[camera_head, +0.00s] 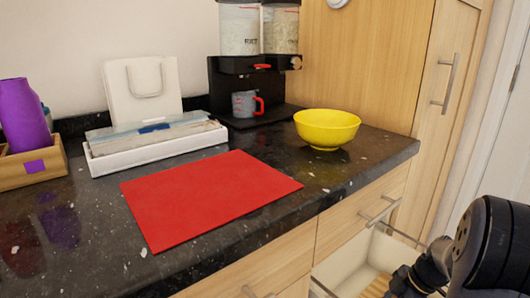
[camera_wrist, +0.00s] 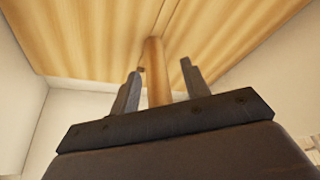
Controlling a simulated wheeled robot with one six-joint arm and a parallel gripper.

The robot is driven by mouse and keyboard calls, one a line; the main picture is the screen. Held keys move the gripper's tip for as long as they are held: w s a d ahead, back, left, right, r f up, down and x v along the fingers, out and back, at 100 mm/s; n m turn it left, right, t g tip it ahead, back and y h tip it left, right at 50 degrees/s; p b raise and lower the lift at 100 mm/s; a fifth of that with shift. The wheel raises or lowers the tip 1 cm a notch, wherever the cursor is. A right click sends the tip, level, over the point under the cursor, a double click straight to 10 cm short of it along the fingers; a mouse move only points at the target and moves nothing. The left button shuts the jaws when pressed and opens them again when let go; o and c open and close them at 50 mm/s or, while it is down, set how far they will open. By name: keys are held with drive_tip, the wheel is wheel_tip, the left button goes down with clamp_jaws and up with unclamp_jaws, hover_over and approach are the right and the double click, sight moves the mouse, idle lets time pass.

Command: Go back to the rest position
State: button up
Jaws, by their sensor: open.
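My gripper (camera_wrist: 163,78) shows in the wrist view with its two dark fingers apart. A brown wooden rod-like piece (camera_wrist: 155,72) shows between the fingers, with gaps on both sides; I cannot tell how far beyond the fingertips it is. In the head view my dark arm fills the lower right corner, in front of an open drawer (camera_head: 350,262) with pale inner walls. The fingertips are not clear there.
On the dark granite counter (camera_head: 95,235) are a red mat (camera_head: 205,195), a yellow bowl (camera_head: 327,128), a white tray (camera_head: 155,150), a black coffee machine (camera_head: 225,90) with a cup (camera_head: 243,104), and a wooden box (camera_head: 35,168) holding a purple bottle (camera_head: 25,115).

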drive_tip(key=shift+r, duration=0.7)
drive_tip(key=shift+f, duration=0.1)
